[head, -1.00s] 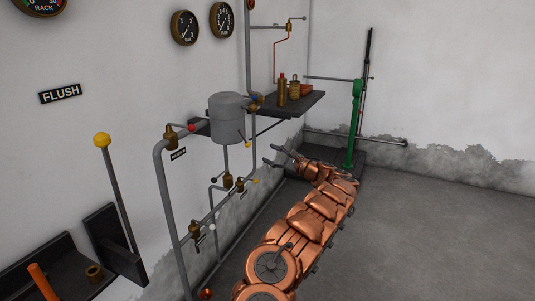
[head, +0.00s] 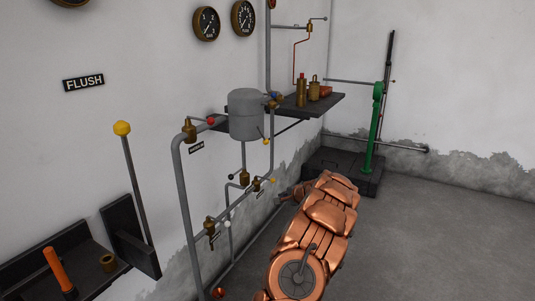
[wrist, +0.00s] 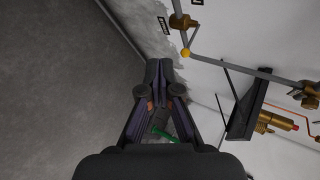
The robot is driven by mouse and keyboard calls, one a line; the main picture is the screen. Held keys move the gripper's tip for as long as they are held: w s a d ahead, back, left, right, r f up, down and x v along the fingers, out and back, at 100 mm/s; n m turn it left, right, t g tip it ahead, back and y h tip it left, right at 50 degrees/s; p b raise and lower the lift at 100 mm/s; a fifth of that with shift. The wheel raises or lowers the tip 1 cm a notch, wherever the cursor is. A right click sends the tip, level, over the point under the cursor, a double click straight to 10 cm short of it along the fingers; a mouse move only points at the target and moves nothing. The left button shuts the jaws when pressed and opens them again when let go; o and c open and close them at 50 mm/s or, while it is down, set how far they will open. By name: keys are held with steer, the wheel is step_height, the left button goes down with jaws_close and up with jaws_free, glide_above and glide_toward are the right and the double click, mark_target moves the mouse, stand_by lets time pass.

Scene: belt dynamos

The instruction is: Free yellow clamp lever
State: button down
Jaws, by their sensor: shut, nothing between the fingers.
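Several yellow knobs show in the head view, and I cannot tell for sure which is the clamp lever. A small yellow-tipped lever (head: 265,141) hangs below the grey tank. Another yellow knob (head: 273,181) sits lower on the pipes by a brass valve. A large yellow ball lever (head: 122,129) stands at the left. In the wrist view a yellow knob (wrist: 186,53) sits on the pipe, right of and beyond my fingertips, apart from them. My gripper (wrist: 158,64) is shut and empty. In the head view its fingers are small and partly hidden by my copper arm.
The grey tank (head: 246,116) and pipes stand along the wall. A dark shelf (head: 325,105) carries brass bottles (head: 301,92). A green post (head: 376,130) stands on a dark base at the back. An orange handle (head: 57,269) is lower left. Floor at right is clear.

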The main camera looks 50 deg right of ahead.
steer(key=s+f+n+g+h+b, duration=0.25)
steer(key=s+f+n+g, duration=0.2)
steer(key=n, duration=0.25)
step_height(320, 180, up, 6)
steer(key=s+f+n+h+b, duration=0.1)
steer(key=s+n+h+b, duration=0.1)
steer(key=n+h, duration=0.45)
steer(key=w+a+r+n+t+h+b, duration=0.1)
steer(key=w+a+r+n+t, duration=0.1)
steer(key=a+r+n+t, duration=0.5)
steer(key=w+a+r+n+t+h+b, duration=0.15)
steer(key=a+r+n, duration=0.35)
steer(key=r+n, duration=0.55)
steer(key=w+d+r+n+b, duration=0.1)
steer(key=w+d+r+b, duration=0.1)
steer(key=w+d, duration=0.7)
steer(key=shift+w+d+n+y+b, duration=0.3)
steer(key=shift+w+n+y+b, duration=0.1)
steer(key=shift+w+b, duration=0.15)
